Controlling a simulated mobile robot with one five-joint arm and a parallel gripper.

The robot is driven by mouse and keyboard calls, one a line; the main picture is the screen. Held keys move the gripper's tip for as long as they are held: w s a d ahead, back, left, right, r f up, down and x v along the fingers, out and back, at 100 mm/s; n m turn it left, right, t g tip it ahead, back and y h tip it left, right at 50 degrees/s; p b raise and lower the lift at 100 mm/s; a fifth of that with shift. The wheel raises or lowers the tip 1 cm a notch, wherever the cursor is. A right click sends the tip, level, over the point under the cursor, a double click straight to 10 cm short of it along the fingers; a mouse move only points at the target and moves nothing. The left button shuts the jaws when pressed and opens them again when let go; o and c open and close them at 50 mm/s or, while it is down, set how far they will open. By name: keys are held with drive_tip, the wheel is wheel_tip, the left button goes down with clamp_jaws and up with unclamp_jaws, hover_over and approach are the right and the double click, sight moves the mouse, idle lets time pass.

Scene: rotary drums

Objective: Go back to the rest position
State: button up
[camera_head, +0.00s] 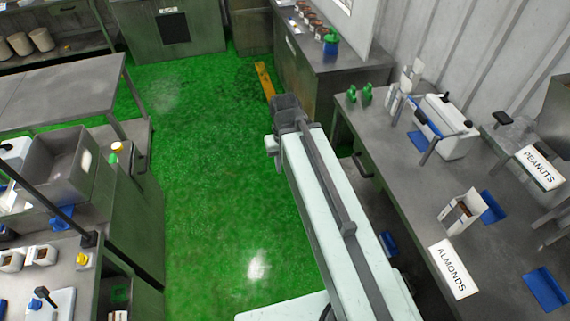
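My pale arm runs up from the lower right over the green floor (215,200). The dark end of my arm, where my gripper (287,108) is, hangs over the aisle near the corner of the back right counter. I cannot make out its fingers, nor whether it is open, shut or holding anything. A long yellow piece (264,80) shows just beyond it; I cannot tell whether it lies on the floor or belongs to my arm.
The right counter (395,165) bears a white and blue machine (442,125) and signs reading ALMONDS (453,268) and PEANUTS (540,167). A grey bin (62,165) stands on the left bench. A grey table (65,90) is at upper left. The green floor between is clear.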

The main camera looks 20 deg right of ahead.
wheel_tip(320, 180, down, 17)
drive_tip(key=b, duration=1.6)
drive_tip(key=shift+r+b, duration=0.2)
drive_tip(key=shift+b, duration=0.1)
drive_tip(key=shift+o, duration=0.5)
drive_tip(key=shift+r+p, duration=0.35)
drive_tip(key=shift+r, duration=0.05)
drive_tip(key=shift+d, duration=0.15)
